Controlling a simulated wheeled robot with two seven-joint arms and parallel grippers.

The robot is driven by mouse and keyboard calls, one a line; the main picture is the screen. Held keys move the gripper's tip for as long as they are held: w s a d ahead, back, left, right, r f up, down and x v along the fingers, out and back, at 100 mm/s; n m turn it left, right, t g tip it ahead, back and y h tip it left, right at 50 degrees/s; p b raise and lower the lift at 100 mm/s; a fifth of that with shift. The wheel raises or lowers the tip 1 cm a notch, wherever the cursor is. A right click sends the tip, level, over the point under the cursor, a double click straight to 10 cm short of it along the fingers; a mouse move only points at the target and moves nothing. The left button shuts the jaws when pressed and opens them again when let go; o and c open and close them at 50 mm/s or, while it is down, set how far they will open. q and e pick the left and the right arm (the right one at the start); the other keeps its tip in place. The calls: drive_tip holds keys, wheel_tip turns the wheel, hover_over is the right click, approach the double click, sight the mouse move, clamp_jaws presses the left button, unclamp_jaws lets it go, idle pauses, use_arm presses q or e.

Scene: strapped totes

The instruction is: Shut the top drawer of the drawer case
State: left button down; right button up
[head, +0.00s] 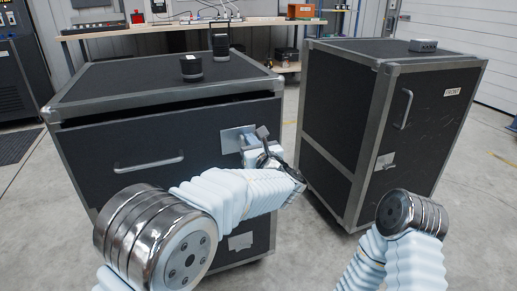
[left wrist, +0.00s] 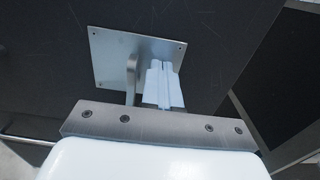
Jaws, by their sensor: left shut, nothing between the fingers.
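The drawer case (head: 160,83) is a black case with metal edges at the left in the head view. Its top drawer (head: 90,160) has a black front with a bar handle (head: 148,162). A dark gap shows between the drawer front and the case top. A metal plate (head: 232,138) sits at the right of this front; it also shows in the left wrist view (left wrist: 110,55), with a grey bar standing out from it. My left gripper (head: 262,140) is shut and empty, its white fingertips (left wrist: 162,80) just right of that bar, at or close to the front; contact is unclear.
A second black case (head: 340,110) stands to the right, with a narrow floor gap between the two. A black cylinder (head: 191,68) and a taller dark object (head: 220,42) stand on the drawer case. A workbench (head: 180,26) is behind.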

use_arm(q)
drive_tip(key=x, duration=0.4)
drive_tip(key=shift+w+a+r+p, duration=0.25)
drive_tip(key=shift+w+p, duration=0.05)
drive_tip(key=shift+r, duration=0.1)
